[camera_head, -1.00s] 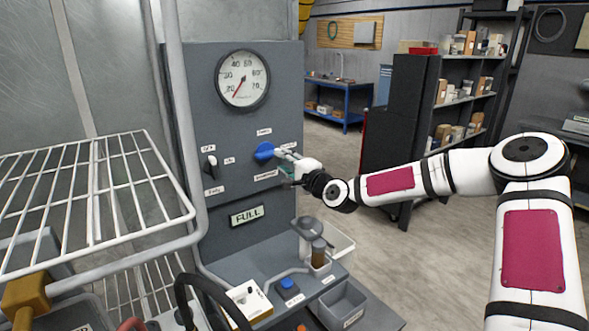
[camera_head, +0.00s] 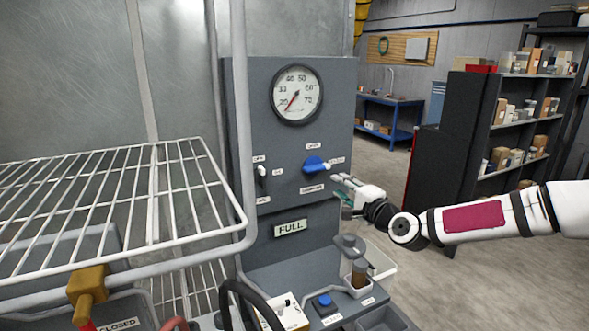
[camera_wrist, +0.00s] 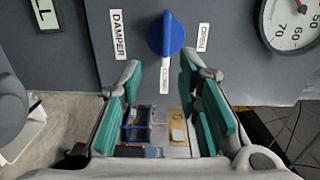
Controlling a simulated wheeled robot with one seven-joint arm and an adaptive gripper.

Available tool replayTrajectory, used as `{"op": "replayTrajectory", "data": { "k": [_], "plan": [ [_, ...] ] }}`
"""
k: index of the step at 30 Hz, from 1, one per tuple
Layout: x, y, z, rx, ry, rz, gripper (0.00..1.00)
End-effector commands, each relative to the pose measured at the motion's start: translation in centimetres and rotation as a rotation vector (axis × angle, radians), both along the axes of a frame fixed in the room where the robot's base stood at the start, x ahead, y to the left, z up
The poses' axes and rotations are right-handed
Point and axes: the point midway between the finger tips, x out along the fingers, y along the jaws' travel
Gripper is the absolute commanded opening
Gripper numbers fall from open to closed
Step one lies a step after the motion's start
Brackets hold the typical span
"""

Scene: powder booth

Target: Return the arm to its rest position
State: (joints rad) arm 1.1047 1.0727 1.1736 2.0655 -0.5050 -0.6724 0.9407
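My gripper (camera_head: 343,188) is to the lower right of the blue knob (camera_head: 315,165), in front of the grey control panel (camera_head: 250,110). In the wrist view my gripper (camera_wrist: 163,75) is open, with nothing between its green-padded fingers. The blue knob (camera_wrist: 166,35) is beyond the fingertips and apart from them. The knob sits between labels reading DAMPER (camera_wrist: 119,35) and OPEN (camera_wrist: 204,37). Its handle lies along the line to a third label, partly legible as CLOSE (camera_wrist: 164,78). My arm stretches in from the right.
A gauge (camera_head: 297,95) and a FULL sign (camera_head: 290,228) are on the panel. A wire rack (camera_head: 110,205) is at the left. Below the panel, a ledge holds a cup and jar (camera_head: 357,272). A dark shelf unit (camera_head: 465,150) stands behind my arm; open floor lies at right.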

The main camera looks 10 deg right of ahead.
Motion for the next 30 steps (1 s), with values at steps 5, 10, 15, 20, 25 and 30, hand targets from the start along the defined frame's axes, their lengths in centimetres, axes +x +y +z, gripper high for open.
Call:
{"op": "replayTrajectory", "data": {
  "k": [5,10,15,20,25,30],
  "plan": [
    [-1.7,4.4,-2.7,-0.223,0.102,0.113,0.31],
    [-5.1,7.4,-6.0,-0.538,0.239,0.242,0.31],
    [-9.1,7.8,-7.3,-0.827,0.358,0.336,0.31],
    [-12.9,6.7,-6.5,-1.064,0.453,0.389,0.31],
    [-17.3,5.1,-3.8,-1.264,0.541,0.416,0.31],
    [-22.2,3.8,-0.1,-1.407,0.608,0.425,0.31]
  ]
}}
